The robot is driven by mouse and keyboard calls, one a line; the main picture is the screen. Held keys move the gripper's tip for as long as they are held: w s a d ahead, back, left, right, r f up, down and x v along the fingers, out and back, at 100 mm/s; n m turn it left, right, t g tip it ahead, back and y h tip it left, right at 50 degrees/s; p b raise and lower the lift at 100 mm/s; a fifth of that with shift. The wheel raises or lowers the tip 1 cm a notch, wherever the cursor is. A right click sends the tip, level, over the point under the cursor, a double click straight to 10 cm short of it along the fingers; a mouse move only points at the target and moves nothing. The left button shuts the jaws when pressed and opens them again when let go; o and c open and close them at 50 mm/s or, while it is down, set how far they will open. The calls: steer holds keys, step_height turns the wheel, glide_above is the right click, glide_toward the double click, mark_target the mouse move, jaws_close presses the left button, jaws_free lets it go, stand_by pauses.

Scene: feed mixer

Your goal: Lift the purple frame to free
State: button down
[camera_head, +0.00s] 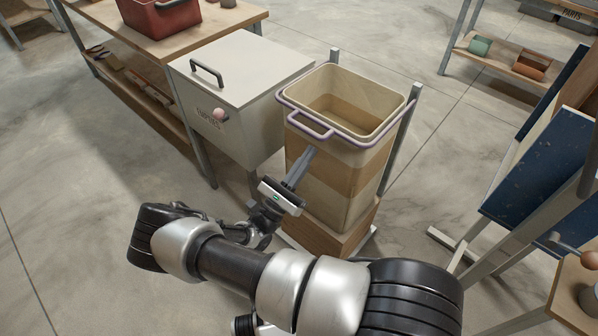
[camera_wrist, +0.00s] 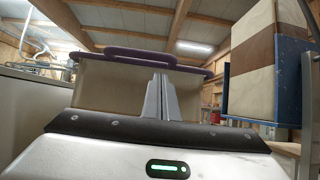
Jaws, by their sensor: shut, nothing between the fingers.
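The purple frame (camera_head: 356,137) is a thin tube ring with a handle loop at its front left. It sits around the upper part of a tall tan bin (camera_head: 364,165), just below the rim. In the wrist view the frame (camera_wrist: 132,54) shows above the fingers, around the bin (camera_wrist: 104,85). My gripper (camera_head: 309,152) is shut and empty. Its fingertips are in front of the bin's near face, below the handle loop. I cannot tell whether they touch the bin. In the wrist view the shut fingers (camera_wrist: 161,83) point up toward the frame. The far side of the frame is partly hidden.
The bin stands on a wooden block (camera_head: 335,238) between grey posts (camera_head: 405,140). A white lidded box (camera_head: 241,75) stands close on the left. A wooden table with a red container (camera_head: 160,17) is behind it. Blue panels (camera_head: 535,160) stand at right; some floor between is clear.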

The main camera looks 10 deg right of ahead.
steer(key=shift+w+d+r, duration=0.1)
steer(key=shift+d+r, duration=0.1)
steer(key=shift+r, duration=0.85)
steer(key=shift+r, duration=0.15)
